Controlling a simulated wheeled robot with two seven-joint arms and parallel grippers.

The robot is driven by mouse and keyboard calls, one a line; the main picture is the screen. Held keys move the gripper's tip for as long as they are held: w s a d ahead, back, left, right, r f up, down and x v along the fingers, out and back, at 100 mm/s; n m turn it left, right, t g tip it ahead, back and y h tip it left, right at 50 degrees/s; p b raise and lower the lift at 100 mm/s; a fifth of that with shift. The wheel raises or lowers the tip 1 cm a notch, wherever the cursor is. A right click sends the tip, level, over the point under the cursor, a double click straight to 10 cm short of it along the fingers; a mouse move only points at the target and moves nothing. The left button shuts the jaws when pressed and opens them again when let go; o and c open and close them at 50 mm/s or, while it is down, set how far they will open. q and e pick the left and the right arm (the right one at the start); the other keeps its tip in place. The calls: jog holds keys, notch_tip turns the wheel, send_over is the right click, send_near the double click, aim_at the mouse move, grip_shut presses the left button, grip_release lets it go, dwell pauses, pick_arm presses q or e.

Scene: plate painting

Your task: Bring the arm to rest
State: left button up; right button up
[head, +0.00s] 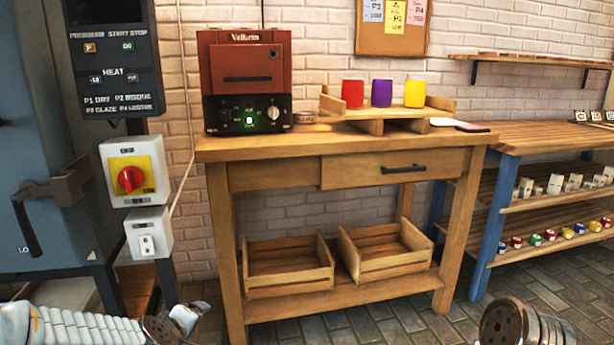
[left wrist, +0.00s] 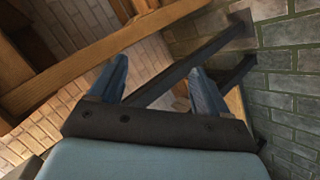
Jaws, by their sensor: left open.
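My left arm (head: 75,325) comes in low from the left in the head view, its end in front of the floor near the table's left leg. In the left wrist view my left gripper (left wrist: 160,85) shows two blue fingers spread apart with nothing between them. Behind the fingers are wooden beams, dark metal bars and brick-patterned surfaces. Part of my right arm (head: 525,325) shows at the bottom right of the head view; its gripper is out of frame.
A wooden table (head: 345,143) stands ahead, with a red-and-black machine (head: 245,80), colored cups on a wooden stand (head: 385,108) and two crates (head: 290,265) below. A blue kiln (head: 40,150) and red switch (head: 131,180) are at left, shelves (head: 550,205) at right. Floor (head: 370,325) shows in front.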

pick_arm(q)
jog(key=s+d+f+m+g+h+p, duration=0.1)
jog(key=s+d+f+m+g, duration=0.15)
jog(key=f, duration=0.45)
jog(key=s+d+f+m+g+h+p, duration=0.1)
jog(key=s+d+f+m+g, duration=0.1)
jog(key=s+d+f, duration=0.3)
jog(key=s+d+f+m+g+h+p, duration=0.1)
jog(key=s+d+f+m+g, duration=0.1)
jog(key=s+f, duration=0.4)
jog(key=s+d+f+m+g+h+p, duration=0.1)
jog(key=s+d+f+m+g, duration=0.2)
jog(key=s, duration=0.7)
notch_tip(320, 180, down, 4)
jog(key=shift+s+d+f+m, duration=0.2)
jog(key=shift+s+d+m, duration=0.2)
jog(key=shift+d, duration=0.6)
jog(key=shift+w, duration=0.1)
